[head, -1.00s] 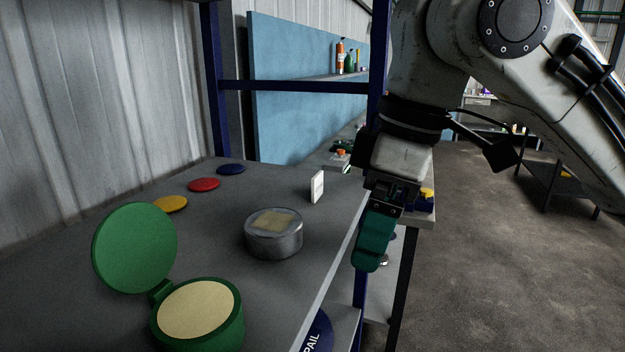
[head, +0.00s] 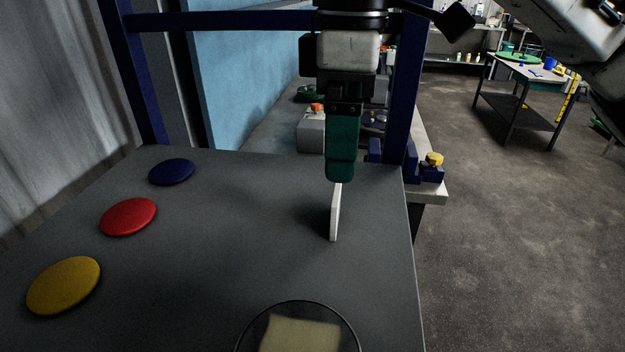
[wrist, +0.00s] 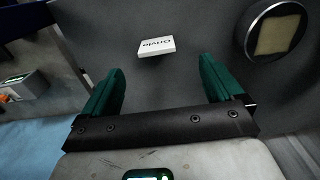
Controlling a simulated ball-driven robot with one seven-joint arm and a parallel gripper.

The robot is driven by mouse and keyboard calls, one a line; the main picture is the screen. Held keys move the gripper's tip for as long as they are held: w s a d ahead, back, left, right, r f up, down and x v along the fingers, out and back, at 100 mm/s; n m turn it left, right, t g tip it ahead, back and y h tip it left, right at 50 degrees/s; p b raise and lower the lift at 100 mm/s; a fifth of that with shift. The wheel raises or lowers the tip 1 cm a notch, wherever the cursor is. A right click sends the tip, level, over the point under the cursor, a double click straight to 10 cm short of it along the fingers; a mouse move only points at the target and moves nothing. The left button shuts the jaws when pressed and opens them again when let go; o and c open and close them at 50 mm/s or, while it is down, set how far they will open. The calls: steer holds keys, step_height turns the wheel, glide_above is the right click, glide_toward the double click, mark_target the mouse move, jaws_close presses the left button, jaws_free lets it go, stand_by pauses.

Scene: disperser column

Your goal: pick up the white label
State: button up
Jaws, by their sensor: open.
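Nothing is held. In the head view one finger hides the other.
A round tin (head: 298,330) with a pale square on top stands nearer; it also shows in the wrist view (wrist: 276,32). Blue (head: 172,171), red (head: 128,216) and yellow (head: 64,285) discs lie at left. A blue post (head: 404,95) rises at the shelf's far right corner.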

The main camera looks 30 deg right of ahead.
mark_target(337, 191)
steer(key=shift+w+f, duration=0.25)
step_height(337, 191, down, 10)
steer(key=shift+w+f, duration=0.1)
steer(key=shift+w, duration=0.05)
stand_by(0.3)
steer(key=shift+c, duration=0.2)
steer(key=c, duration=1.1)
